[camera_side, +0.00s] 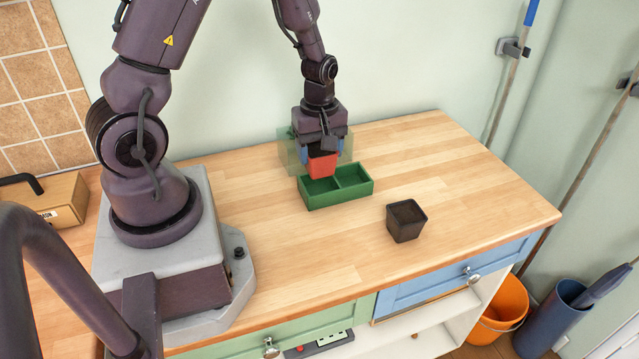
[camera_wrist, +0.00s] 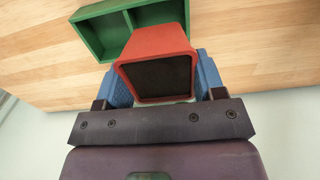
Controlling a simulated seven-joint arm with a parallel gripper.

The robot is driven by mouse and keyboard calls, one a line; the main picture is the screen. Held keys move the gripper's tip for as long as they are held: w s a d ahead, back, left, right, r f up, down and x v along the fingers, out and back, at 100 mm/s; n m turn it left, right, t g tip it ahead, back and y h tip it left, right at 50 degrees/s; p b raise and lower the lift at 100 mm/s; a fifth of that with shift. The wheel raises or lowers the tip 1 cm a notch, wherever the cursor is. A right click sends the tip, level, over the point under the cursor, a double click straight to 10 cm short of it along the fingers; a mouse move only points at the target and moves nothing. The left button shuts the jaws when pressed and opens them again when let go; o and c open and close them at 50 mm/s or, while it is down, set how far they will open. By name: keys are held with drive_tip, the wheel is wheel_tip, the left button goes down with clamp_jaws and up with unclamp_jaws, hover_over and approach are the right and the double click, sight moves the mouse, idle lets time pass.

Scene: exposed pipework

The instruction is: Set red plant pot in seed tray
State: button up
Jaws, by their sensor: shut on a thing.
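The red plant pot (camera_side: 321,166) is held in my gripper (camera_side: 322,146), which is shut on it. In the wrist view the pot (camera_wrist: 155,45) sits between the two blue fingers, with its dark inside showing. The green seed tray (camera_side: 338,193) stands on the wooden worktop and has two compartments. In the side view the pot is at the tray's back left, above or over the left compartment. I cannot tell whether it touches the tray. The tray also shows beyond the pot in the wrist view (camera_wrist: 99,37).
A black plant pot (camera_side: 406,221) stands upright on the worktop (camera_side: 455,165), right of the tray. A translucent greenish box (camera_side: 291,155) shows behind my gripper. The worktop's right part is clear. An orange bucket (camera_side: 503,303) and a blue bin (camera_side: 548,318) stand on the floor.

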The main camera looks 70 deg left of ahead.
sight(320, 177)
drive_tip(key=shift+f, duration=3)
drive_tip(key=shift+f, duration=0.1)
drive_tip(key=shift+f, duration=0.45)
drive_tip(key=o, duration=0.8)
drive_tip(key=shift+o, duration=0.8)
wheel_tip(320, 177, up, 13)
drive_tip(key=shift+f, duration=0.1)
drive_tip(key=s+d+r+m+t, duration=0.2)
drive_tip(key=s+d+r+m, duration=0.3)
drive_tip(key=r+m, duration=0.4)
drive_tip(key=s+d+r+m+t, duration=0.3)
drive_tip(key=s+d+r+m, duration=0.2)
drive_tip(key=d+r+m, duration=0.3)
wheel_tip(320, 177, up, 2)
drive_tip(key=shift+d+r+m+t, duration=0.2)
drive_tip(key=shift+m+t, duration=0.1)
drive_tip(key=shift+m, duration=0.2)
